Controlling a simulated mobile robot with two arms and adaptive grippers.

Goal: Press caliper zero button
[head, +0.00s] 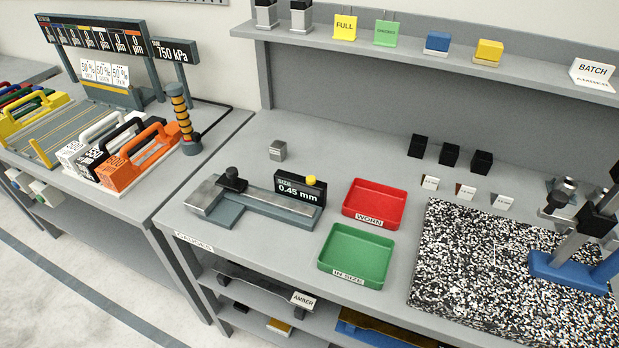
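The caliper (258,203) lies on the grey bench left of the two trays. It has a grey base, a metal beam and a black knob (232,180) at its left part. Its black display (299,190) stands at the right end and reads 0.45 mm. A small yellow button (310,180) sits on top of the display. Nothing touches the button. Neither of my grippers shows in the head view.
A red tray (374,203) marked WORN and a green tray (356,256) marked IN-SIZE stand right of the caliper. A small grey block (278,151) sits behind it. A speckled plate (480,260) with a blue-based stand (560,272) is at right. The bench front-left is clear.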

